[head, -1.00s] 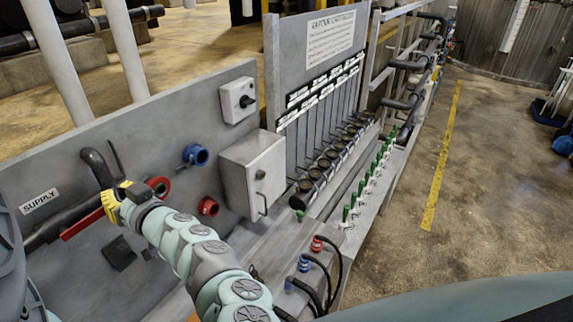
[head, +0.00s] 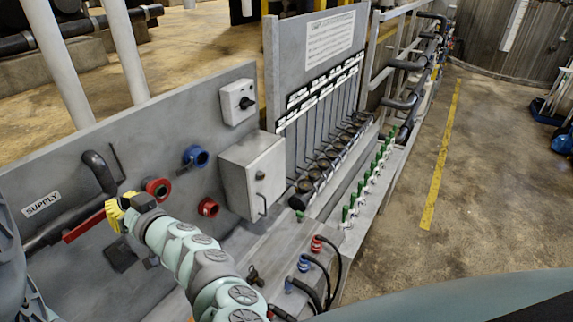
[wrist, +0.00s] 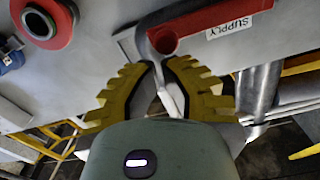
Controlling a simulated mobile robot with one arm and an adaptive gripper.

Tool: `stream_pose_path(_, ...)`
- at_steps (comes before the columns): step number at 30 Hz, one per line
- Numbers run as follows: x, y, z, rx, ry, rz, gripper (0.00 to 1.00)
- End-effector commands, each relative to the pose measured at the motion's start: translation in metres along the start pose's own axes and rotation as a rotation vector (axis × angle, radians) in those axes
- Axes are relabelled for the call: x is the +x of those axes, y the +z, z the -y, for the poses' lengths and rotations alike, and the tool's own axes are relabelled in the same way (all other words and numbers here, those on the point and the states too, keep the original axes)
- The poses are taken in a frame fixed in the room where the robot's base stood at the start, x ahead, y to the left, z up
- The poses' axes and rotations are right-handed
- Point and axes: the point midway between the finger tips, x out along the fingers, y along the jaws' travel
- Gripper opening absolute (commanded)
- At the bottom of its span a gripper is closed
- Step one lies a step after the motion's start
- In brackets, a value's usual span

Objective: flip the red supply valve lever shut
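The red supply valve lever (head: 85,225) lies along the dark pipe on the grey panel in the head view, slanting down to the left. Its right part is hidden behind my gripper (head: 118,213). In the wrist view the lever (wrist: 215,22) runs to the upper right, with a dark round end just beyond the fingertips. My gripper (wrist: 161,66) has yellow ridged fingers with their tips close together. I see no lever between them. The tips appear close to the lever's pivot end, but I cannot tell whether they touch it.
A white SUPPLY label (head: 42,203) sits above the pipe. A red round fitting (head: 157,189), a blue fitting (head: 195,157) and a second red fitting (head: 208,207) stick out of the panel. A grey box (head: 253,175) stands right of them. The floor at right is mostly clear.

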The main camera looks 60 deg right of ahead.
Motion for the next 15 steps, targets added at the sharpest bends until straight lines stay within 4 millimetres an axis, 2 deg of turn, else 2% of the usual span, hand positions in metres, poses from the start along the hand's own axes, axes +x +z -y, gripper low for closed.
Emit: stream_pose_path(15,0.0010,0.0083,-0.0024,0.087,-0.005,0.000,0.00)
